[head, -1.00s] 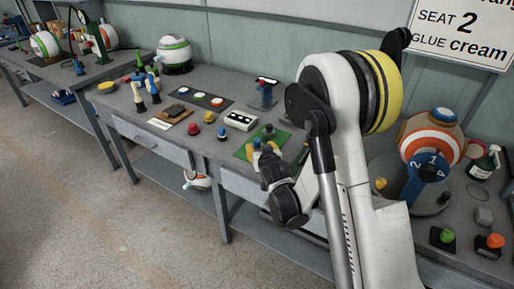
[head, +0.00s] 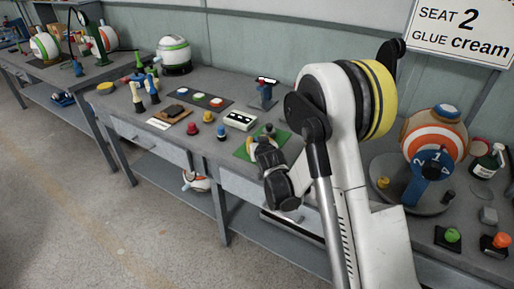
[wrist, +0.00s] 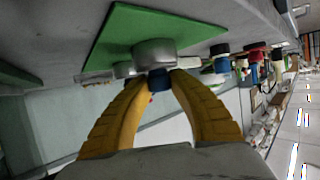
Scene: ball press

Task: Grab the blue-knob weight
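In the wrist view, which shows the table tilted over, the weight (wrist: 153,52) is a grey cylinder at the green mat (wrist: 112,30). Its blue knob (wrist: 159,81) points toward me. My gripper (wrist: 161,76) has its two yellow fingertips close together on either side of the knob, seeming to touch it. A smaller grey piece (wrist: 123,70) is beside the weight, near the left finger. In the head view my gripper (head: 262,147) is low over the green mat (head: 242,151) and hides much of what is there.
A red-knob piece (head: 193,131), a yellow one (head: 208,117) and another blue one (head: 221,133) stand left of the mat. A white block with black dots (head: 240,121) is behind them. A round stand with a striped ball (head: 434,136) is at the right.

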